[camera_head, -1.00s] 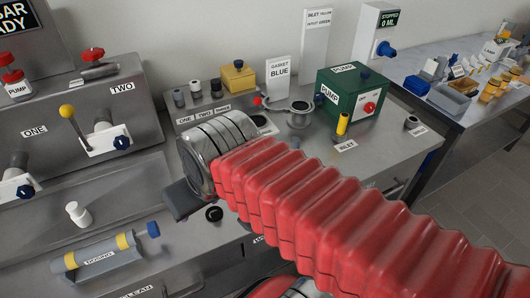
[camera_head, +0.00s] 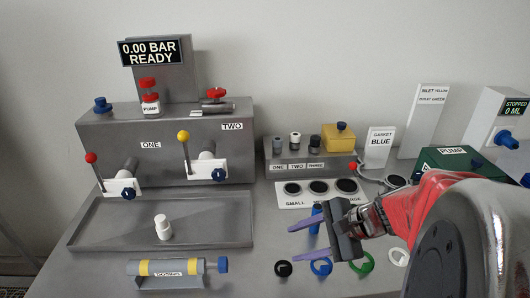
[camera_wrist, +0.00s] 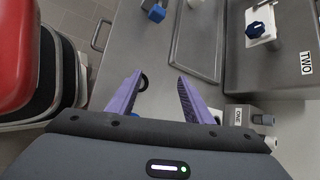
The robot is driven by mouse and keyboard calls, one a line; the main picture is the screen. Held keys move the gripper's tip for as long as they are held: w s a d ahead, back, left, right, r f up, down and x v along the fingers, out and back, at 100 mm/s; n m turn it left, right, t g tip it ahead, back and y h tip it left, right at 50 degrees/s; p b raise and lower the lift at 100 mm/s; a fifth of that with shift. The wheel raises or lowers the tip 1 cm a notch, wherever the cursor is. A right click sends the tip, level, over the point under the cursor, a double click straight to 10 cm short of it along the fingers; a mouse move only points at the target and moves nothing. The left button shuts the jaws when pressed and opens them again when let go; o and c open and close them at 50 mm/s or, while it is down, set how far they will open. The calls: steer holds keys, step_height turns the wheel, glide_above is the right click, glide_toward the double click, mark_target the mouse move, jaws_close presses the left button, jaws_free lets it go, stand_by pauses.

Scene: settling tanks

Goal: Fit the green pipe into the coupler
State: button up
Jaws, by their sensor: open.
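My gripper (camera_head: 292,242) is open and empty, with its two purple fingers apart above the bench at right of centre. It also shows open in the wrist view (camera_wrist: 160,77), with bare grey bench between the fingertips and a black ring near the left finger. I see no green pipe in either current view. I cannot make out the coupler. The green pump box (camera_head: 447,158) stands at the right and is partly hidden by my red arm. A sign (camera_head: 433,94) behind it reads inlet yellow, outlet green.
Coloured rings, including a green ring (camera_head: 361,262), lie on the bench below my gripper. A blue upright piece (camera_head: 316,216) stands close behind the fingers. At the left are a tray (camera_head: 100,238) with a white bottle (camera_head: 163,227), a dosing cylinder (camera_head: 177,268) and a valve panel (camera_head: 110,140).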

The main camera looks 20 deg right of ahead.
steer(key=d+f+m+t+h, duration=0.2)
steer(key=d+m+t, duration=0.1)
steer(key=d+m, duration=0.5)
steer(key=s+d+f+m+t+h, duration=0.1)
steer(key=d+m+t+h, duration=0.2)
steer(key=d+m, duration=0.5)
steer(key=d+t, duration=0.1)
steer(key=d, duration=0.6)
steer(key=shift+s+d+f+t, duration=0.15)
steer(key=shift+f+t, duration=0.15)
steer(key=shift+f, duration=0.05)
steer(key=x, duration=0.7)
steer(key=shift+x, duration=0.75)
steer(key=shift+x, duration=2.65)
